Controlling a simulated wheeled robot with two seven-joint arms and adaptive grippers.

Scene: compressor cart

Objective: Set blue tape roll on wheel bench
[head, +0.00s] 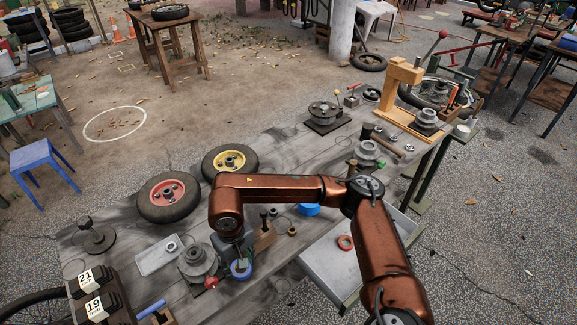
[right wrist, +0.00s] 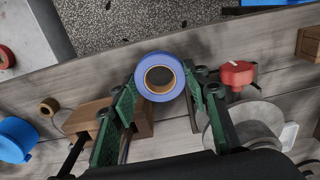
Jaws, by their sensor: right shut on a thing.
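The blue tape roll (head: 234,271) is held by my right gripper (head: 237,258) over the front part of the grey wooden workbench (head: 290,150). In the right wrist view the roll (right wrist: 160,57) shows its round face and tan core between the green fingers of the gripper (right wrist: 160,86). The fingers are shut on its sides. How far it is above the bench top is hard to tell. A brown wooden bench (head: 158,28) with a wheel (head: 170,12) lying on it stands at the back left. My left gripper is not in view.
On the workbench are a red-hubbed wheel (head: 168,197), a yellow-hubbed wheel (head: 230,160), a red-knobbed part (right wrist: 237,73) and another blue round thing (head: 308,210). A blue stool (head: 44,158) stands at left. Open floor lies between the workbench and the brown bench.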

